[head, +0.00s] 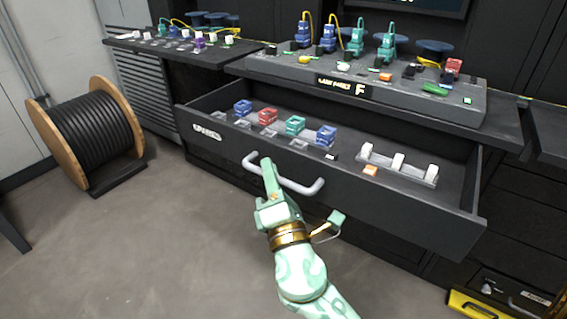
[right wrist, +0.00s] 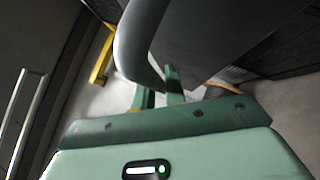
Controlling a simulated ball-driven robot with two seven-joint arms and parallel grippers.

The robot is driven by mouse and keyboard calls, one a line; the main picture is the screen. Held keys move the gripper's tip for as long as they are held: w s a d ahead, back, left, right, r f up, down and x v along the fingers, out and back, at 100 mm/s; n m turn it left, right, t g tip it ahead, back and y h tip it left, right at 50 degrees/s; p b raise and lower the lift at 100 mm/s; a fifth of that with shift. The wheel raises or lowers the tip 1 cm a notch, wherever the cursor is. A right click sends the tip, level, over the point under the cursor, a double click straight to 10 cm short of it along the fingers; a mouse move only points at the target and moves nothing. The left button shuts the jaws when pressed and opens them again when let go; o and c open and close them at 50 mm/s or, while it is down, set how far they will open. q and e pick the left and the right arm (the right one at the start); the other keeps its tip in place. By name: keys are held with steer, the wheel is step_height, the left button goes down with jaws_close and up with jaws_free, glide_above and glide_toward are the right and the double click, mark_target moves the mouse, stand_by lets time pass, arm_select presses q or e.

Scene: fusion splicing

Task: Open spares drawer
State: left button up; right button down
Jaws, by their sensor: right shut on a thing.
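The spares drawer (head: 340,178) stands pulled out from the dark bench, and its inside shows. A label (head: 207,132) is on its front at the left. A grey bar handle (head: 300,187) runs across the front. My right gripper (head: 267,165) is at the left part of this handle and shut on it. In the right wrist view the handle (right wrist: 128,45) curves down to the green fingers (right wrist: 160,88). Inside the drawer are blue connectors (head: 326,135), a red one (head: 267,116), a green one (head: 295,125) and a clear tray (head: 398,165) with white pieces. My left gripper is not in view.
The bench top above holds a grey panel (head: 300,72) with several blue and green plugs. A wooden cable reel (head: 90,130) stands on the floor at the left. A yellow object (head: 470,305) is at the lower right. The floor (head: 170,240) before the drawer is clear.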

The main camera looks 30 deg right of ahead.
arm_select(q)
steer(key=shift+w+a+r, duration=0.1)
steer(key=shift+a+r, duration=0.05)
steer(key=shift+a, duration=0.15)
arm_select(e)
steer(key=shift+s+a+f, duration=0.1)
steer(key=shift+s+a, duration=0.15)
steer(key=shift+a, duration=0.3)
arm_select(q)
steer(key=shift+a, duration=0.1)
arm_select(e)
steer(key=c, duration=1.8)
jaws_free()
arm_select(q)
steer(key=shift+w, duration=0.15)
arm_select(e)
steer(key=shift+o, duration=0.4)
